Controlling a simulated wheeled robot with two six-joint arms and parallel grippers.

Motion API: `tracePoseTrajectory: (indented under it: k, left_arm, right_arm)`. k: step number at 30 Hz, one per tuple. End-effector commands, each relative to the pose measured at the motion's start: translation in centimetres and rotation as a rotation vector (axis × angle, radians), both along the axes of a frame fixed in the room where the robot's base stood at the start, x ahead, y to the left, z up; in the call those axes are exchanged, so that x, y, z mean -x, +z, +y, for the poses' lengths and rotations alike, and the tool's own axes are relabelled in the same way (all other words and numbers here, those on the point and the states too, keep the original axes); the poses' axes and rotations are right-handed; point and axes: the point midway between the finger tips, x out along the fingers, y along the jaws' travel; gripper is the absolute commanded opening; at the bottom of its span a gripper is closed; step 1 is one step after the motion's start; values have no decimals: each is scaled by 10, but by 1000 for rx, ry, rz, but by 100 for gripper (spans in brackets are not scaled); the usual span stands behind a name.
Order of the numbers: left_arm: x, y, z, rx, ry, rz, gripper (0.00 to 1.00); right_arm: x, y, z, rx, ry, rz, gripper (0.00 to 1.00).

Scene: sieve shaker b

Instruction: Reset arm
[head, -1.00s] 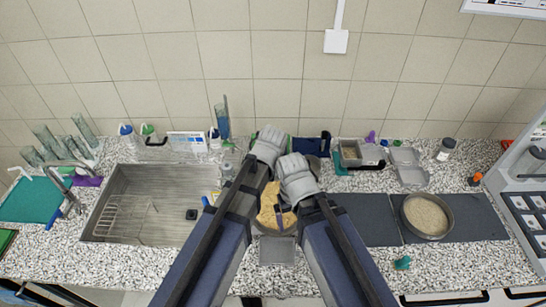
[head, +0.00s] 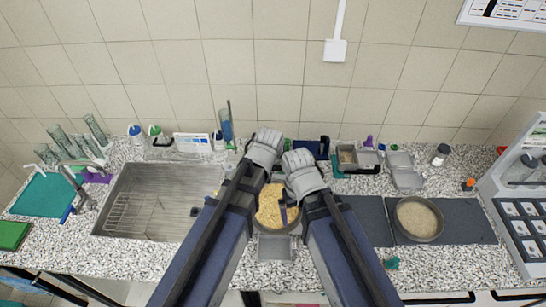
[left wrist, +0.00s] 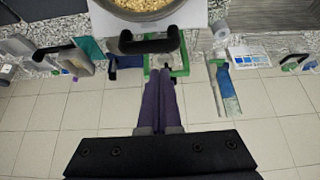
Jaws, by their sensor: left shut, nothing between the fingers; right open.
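My two arms reach up the middle of the head view, their pale wrists close together above the counter. My left gripper shows in the left wrist view (left wrist: 164,78), its dark purple fingers shut together with nothing between them. In the head view its fingers are hidden behind my arm. My right gripper (head: 284,213) is open, with a dark finger showing in front of a round pan of yellowish grain (head: 270,205). Whether it touches the pan cannot be told. A pan of grain (left wrist: 145,8) also shows at the top of the left wrist view, beyond the left fingertips.
A steel sink (head: 150,205) lies to the left. A sieve pan of pale grain (head: 419,219) rests on a dark mat (head: 470,222) to the right. Metal trays (head: 403,172) and bottles line the back. A dark handle-like part (left wrist: 150,43) lies close to the left fingertips.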

Motion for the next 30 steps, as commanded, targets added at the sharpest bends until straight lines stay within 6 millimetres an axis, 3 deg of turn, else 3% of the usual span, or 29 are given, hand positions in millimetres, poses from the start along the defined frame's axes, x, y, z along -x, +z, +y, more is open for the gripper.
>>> tracePoseTrajectory:
  k: [11, 14, 21, 30]
  left_arm:
    - [3, -2, 7, -5, 4, 15, 0]
    - [18, -8, 32, -20, 16, 76, 0]
    - [71, -25, 96, -34, 24, 284, 0]
    - [133, -38, 141, 0, -7, 488, 0]
  right_arm:
    - [0, 0, 0, 0, 0, 0, 100]
    - [0, 0, 0, 0, 0, 0, 100]
    - [0, 0, 0, 0, 0, 0, 100]
    - [0, -6, 0, 0, 1, 0, 100]
